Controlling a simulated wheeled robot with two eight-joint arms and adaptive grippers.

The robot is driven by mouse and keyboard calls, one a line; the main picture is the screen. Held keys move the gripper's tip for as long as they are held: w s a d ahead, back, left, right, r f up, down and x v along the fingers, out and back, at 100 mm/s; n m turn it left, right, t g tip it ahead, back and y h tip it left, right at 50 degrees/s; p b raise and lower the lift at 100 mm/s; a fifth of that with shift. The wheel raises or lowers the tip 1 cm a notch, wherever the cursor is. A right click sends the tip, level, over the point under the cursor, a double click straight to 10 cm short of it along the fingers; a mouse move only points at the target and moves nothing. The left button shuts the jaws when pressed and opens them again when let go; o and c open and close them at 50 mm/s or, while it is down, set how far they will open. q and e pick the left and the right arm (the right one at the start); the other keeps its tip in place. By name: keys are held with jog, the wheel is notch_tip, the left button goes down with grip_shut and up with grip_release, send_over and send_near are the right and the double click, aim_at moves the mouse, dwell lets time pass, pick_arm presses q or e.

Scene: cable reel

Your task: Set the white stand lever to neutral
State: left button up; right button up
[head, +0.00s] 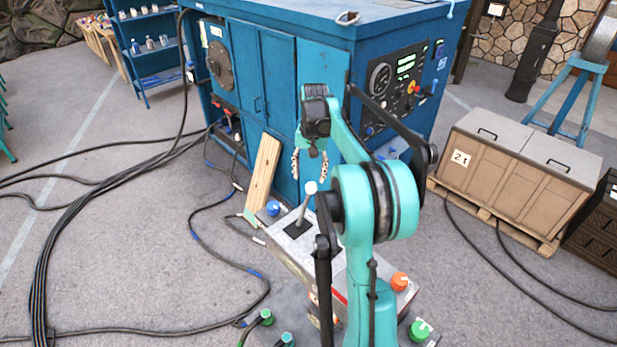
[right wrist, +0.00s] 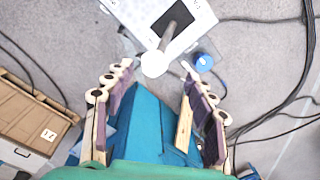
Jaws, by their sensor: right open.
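The white stand lever (head: 311,188) has a round white knob on a light rod. It rises from a black slot plate on a light-topped control stand (head: 274,235) and leans up and slightly right in the head view. In the right wrist view its knob (right wrist: 155,64) lies ahead of the fingers, between their lines. My right gripper (head: 309,163) is open and empty, with its fingers just beyond and above the knob in the head view. It also shows in the right wrist view (right wrist: 157,100). The knob appears apart from both fingers. My left gripper is not seen.
A blue knob (head: 273,208) and an orange knob (head: 399,281) sit on the stand. Behind is a big blue cabinet (head: 270,75) with a leaning wooden plank (head: 263,172). Black cables (head: 70,220) lie left; a brown crate (head: 510,170) stands right.

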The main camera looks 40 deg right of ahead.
aim_at(310, 184)
jog(key=f, duration=0.4)
jog(key=f+p, duration=0.1)
jog(key=f, duration=0.1)
jog(key=shift+w+f, duration=0.25)
jog(key=shift+w, duration=0.05)
jog(key=shift+s+a+f, duration=0.1)
jog(key=shift+a+f, duration=0.05)
jog(key=shift+f, duration=0.2)
jog(key=shift+s, duration=0.1)
jog(key=shift+c, duration=0.9)
jog(key=shift+s, duration=0.1)
grip_shut()
